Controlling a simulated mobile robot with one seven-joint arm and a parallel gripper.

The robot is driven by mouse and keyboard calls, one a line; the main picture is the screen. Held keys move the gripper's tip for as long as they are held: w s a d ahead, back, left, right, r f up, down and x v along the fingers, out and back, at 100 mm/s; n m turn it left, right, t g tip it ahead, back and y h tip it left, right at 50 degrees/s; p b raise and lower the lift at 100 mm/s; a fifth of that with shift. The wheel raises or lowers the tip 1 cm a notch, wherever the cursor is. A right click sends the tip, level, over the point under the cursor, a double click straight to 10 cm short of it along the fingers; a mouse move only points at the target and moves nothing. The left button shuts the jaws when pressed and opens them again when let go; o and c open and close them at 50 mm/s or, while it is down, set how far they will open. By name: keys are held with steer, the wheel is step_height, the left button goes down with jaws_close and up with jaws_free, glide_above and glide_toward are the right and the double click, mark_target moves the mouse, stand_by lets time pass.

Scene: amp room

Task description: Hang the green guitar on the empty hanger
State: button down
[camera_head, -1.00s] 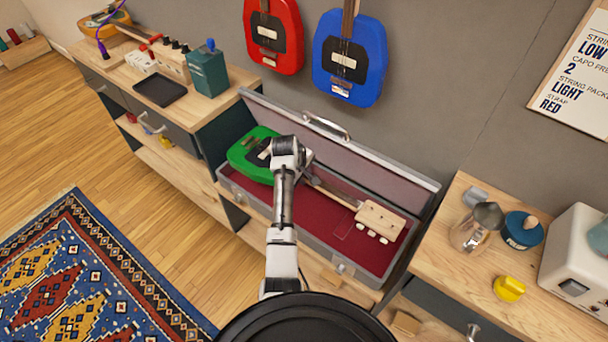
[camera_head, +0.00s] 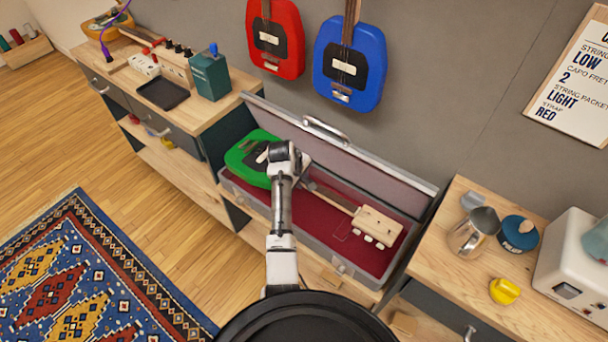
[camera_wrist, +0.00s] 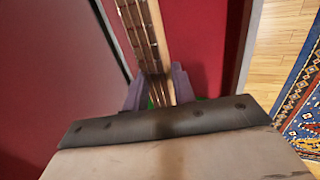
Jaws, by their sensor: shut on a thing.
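The green guitar (camera_head: 247,160) lies in an open grey case with a red lining (camera_head: 318,214). Its body is at the left end, and its pale headstock (camera_head: 376,222) is at the right. My arm covers part of the body and neck. My gripper (camera_wrist: 157,90) is shut on the guitar's neck (camera_wrist: 142,32), with a finger on each side of it in the wrist view. In the head view my gripper's fingers are hidden behind my wrist. I see no empty hanger in either view.
A red guitar (camera_head: 275,52) and a blue guitar (camera_head: 367,76) hang on the wall above the case. The raised case lid (camera_head: 370,170) stands behind the green guitar. Benches with small items flank the case. A metal jug (camera_head: 474,236) stands on the right bench.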

steer(key=s+a, duration=0.3)
steer(key=s, duration=0.1)
steer(key=shift+s+a+r, duration=0.2)
steer(key=shift+s+a, duration=0.15)
steer(key=shift+s, duration=0.05)
stand_by(0.5)
